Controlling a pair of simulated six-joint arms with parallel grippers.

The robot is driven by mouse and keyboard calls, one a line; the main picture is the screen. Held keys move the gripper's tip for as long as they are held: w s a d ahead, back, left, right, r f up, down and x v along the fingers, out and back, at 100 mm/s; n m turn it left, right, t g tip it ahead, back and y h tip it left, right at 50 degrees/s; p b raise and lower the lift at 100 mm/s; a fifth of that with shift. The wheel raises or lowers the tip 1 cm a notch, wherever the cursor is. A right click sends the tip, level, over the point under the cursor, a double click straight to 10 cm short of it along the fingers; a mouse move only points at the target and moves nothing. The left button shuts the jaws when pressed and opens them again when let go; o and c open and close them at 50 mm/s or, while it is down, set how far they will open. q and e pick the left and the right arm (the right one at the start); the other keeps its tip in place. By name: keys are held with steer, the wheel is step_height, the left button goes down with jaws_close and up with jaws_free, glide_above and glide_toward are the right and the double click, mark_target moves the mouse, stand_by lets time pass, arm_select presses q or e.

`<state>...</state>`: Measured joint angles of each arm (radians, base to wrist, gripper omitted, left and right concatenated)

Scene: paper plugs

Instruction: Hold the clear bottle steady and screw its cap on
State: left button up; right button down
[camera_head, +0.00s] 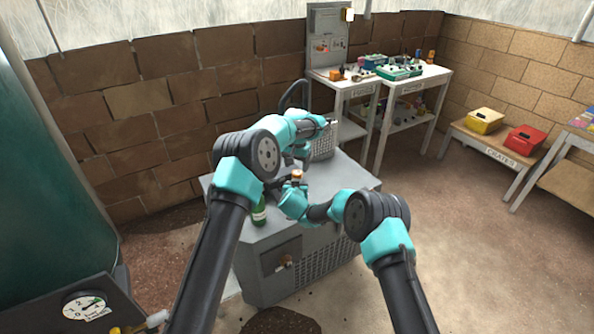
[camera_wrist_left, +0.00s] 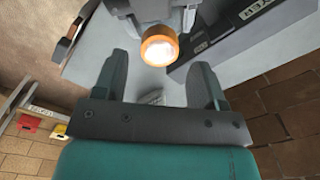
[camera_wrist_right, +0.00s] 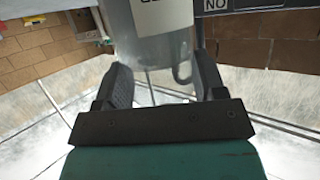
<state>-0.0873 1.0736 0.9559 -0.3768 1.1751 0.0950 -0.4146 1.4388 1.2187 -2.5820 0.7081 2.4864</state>
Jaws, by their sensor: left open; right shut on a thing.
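An orange-brown cap (camera_head: 297,174) shows at the top of the clear bottle, above my right gripper (camera_head: 292,187). In the left wrist view the round orange cap (camera_wrist_left: 158,46) has a bright middle and lies just beyond the fingertips. My left gripper (camera_head: 298,155) is open above the cap, its fingers (camera_wrist_left: 160,75) apart and empty. My right gripper is shut on the clear bottle, whose pale body with a label (camera_wrist_right: 152,45) stands between its fingers (camera_wrist_right: 163,78) in the right wrist view. The bottle's lower part is hidden in the head view, and I cannot tell how tight the cap sits.
A green bottle (camera_head: 259,212) stands on the grey cabinet (camera_head: 225,210), close to my left arm. Pale tables (camera_head: 425,80) with small items stand at the back. Yellow (camera_head: 484,121) and red (camera_head: 524,139) crates sit on a bench at right. The floor (camera_head: 470,240) is clear.

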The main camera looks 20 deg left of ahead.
arm_select(q)
steer(key=shift+r, duration=0.4)
steer(key=o, duration=0.6)
steer(key=shift+c, duration=0.2)
step_height(320, 180, up, 12)
stand_by(0.4)
arm_select(e)
steer(key=shift+c, duration=0.6)
jaws_free()
